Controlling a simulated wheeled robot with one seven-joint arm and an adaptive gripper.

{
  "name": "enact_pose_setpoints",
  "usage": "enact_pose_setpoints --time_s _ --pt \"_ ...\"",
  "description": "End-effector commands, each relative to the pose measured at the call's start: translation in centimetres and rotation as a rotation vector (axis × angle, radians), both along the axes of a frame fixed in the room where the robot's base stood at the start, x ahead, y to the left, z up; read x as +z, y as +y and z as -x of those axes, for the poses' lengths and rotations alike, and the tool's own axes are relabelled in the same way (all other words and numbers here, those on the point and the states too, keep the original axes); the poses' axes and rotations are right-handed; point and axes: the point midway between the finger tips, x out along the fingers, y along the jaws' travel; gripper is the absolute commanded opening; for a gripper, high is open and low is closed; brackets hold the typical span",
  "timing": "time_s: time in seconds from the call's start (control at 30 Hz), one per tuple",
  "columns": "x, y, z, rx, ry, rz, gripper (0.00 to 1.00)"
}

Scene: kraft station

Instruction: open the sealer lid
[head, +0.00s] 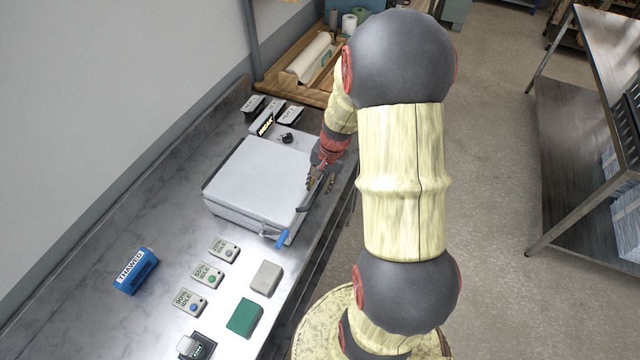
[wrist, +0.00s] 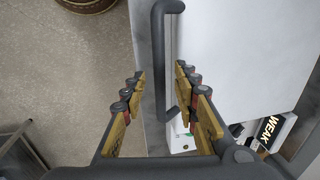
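The sealer (head: 258,185) is a white box-shaped machine on the steel counter, and its flat lid is down. A dark bar handle (head: 309,196) runs along the lid's right edge. In the wrist view the handle (wrist: 159,60) lies between the two fingers of my gripper (wrist: 160,90). My gripper is open, with gaps between the fingers and the bar. In the head view my gripper (head: 320,181) is at the sealer's right side, partly hidden by my arm. A blue lever or knob (head: 282,239) sits at the sealer's front corner.
A blue THAWED block (head: 135,270), several small labelled timers (head: 207,275), a green block (head: 245,317) and a beige block (head: 266,278) lie in front of the sealer. Labelled holders (head: 265,122) stand behind it. A wooden tray (head: 290,83) with a roll is at the back.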

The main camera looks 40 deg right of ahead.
Motion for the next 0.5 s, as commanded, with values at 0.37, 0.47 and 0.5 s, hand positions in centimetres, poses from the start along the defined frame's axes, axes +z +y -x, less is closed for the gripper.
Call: enact_pose_setpoints --time_s 0.37,0.47,0.5 --pt "0.05 -0.01 0.02 0.0 0.0 0.0 0.17" --pt "0.05 -0.01 0.02 0.0 0.0 0.0 0.11" --pt "0.05 -0.01 0.02 0.0 0.0 0.0 0.09"
